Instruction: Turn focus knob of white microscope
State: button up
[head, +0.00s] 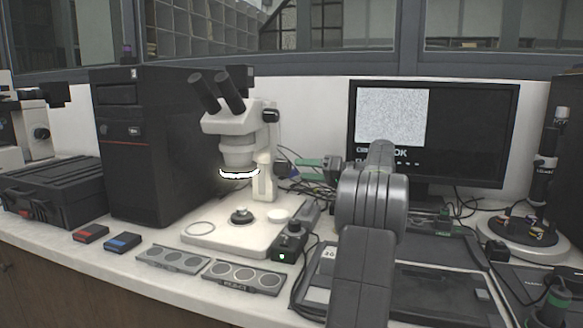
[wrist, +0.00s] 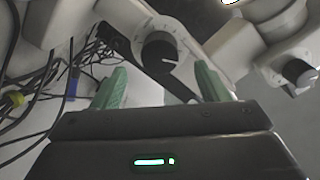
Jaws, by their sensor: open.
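The white microscope (head: 238,128) stands on its pale base left of centre in the head view, with a bright ring light under its head. In the wrist view its black focus knob (wrist: 160,52) lies between and just beyond my two green fingertips, apart from both. In the head view a dark knob (head: 282,169) shows low on the microscope's right side, partly hard to make out. My gripper (wrist: 160,80) is open and empty. In the head view its green finger (head: 309,162) shows to the right of the microscope column, partly hidden by my arm.
A second black knob (wrist: 299,72) sits at the right in the wrist view. Cables (wrist: 40,85) hang at the left there. A black computer tower (head: 150,150) stands left of the microscope, and a monitor (head: 470,130) stands behind my arm. A small control box (head: 290,243) sits in front.

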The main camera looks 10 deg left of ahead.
aim_at(289, 168)
jog(key=p+v, duration=0.1)
jog(key=v, duration=0.6)
dwell(1.0)
jog(key=b+x, duration=0.2)
jog(key=x, duration=1.1)
jog(key=shift+w+a, duration=0.1)
jog(key=shift+a, duration=0.25)
